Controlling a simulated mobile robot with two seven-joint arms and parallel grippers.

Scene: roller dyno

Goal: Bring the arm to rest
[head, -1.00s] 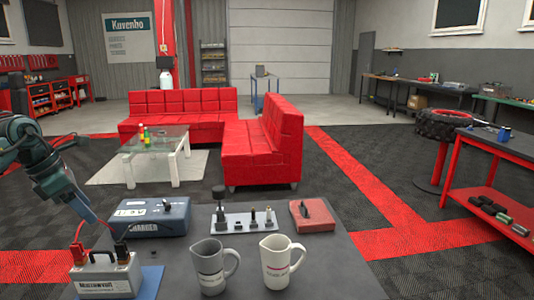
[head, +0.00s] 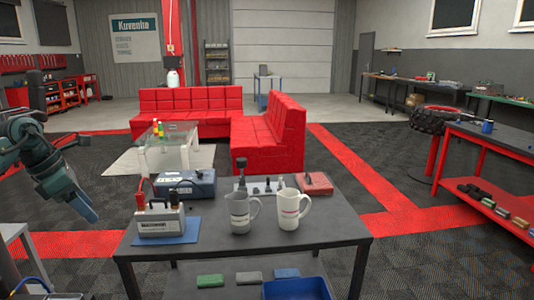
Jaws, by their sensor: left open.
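My left gripper (head: 88,212) hangs at the left, pointing down and to the right, its jaws open and nothing seen between them. It is clear of the table (head: 330,236), to the left of it in the picture. My right gripper is not in view. On the table a grey battery (head: 160,222) stands on a blue mat (head: 182,236), with a red and a black clamp on its top. A blue charger (head: 187,184) stands behind it.
Two mugs (head: 240,212) (head: 289,209), a tool tray (head: 256,184) and a red case (head: 314,184) are on the table. A blue bin (head: 297,288) is below. A red-framed bench (head: 500,140) stands at right. Open floor lies left of the table.

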